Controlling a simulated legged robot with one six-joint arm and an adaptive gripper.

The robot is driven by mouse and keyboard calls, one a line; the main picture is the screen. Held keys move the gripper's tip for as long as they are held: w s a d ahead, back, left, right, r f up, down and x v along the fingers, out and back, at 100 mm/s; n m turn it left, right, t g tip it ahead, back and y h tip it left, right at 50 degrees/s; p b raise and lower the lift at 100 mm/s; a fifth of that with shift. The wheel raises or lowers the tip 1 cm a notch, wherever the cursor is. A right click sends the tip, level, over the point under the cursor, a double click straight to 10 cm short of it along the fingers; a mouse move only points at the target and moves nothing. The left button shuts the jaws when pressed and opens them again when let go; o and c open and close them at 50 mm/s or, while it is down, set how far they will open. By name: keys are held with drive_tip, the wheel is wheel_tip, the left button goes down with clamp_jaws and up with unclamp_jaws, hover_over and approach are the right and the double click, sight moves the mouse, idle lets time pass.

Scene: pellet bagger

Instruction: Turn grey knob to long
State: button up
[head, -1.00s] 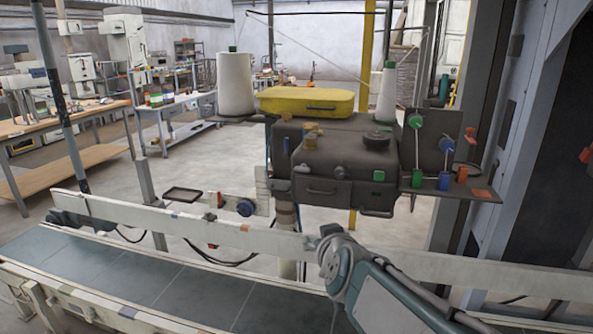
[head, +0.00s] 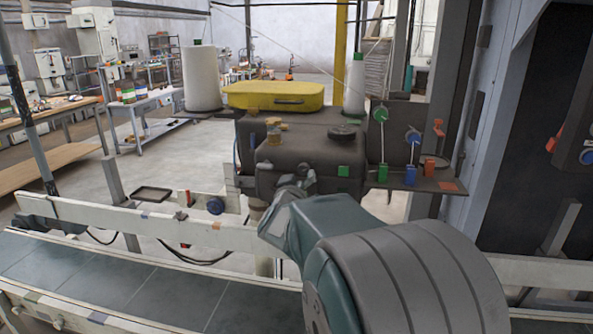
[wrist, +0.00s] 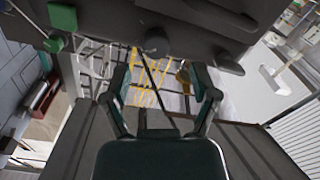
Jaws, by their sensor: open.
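The dark machine head (head: 315,158) stands beyond the conveyor. A dark round knob (head: 344,131) sits on its top. In the wrist view a small dark grey round knob (wrist: 155,41) shows at the machine's edge, ahead of and between my fingers; I cannot tell whether it is the same one, and no setting marks are readable. My gripper (wrist: 160,68) is open and empty, its fingers apart and short of the knob. In the head view my gripper (head: 298,187) is at the machine's front, and my arm hides part of that face.
A yellow case (head: 273,96) lies on top. Thread spools (head: 201,78) and tension parts (head: 381,116) flank it. The conveyor rail (head: 130,221) runs in front.

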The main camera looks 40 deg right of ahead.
sight(303, 170)
drive_tip(key=x, duration=0.4)
drive_tip(key=shift+d+f, duration=0.1)
drive_tip(key=shift+d, duration=0.45)
drive_tip(key=shift+w+d, duration=0.2)
drive_tip(key=shift+w, duration=0.1)
drive_tip(key=shift+a, duration=0.3)
drive_tip(key=shift+c, duration=0.6)
clamp_jaws()
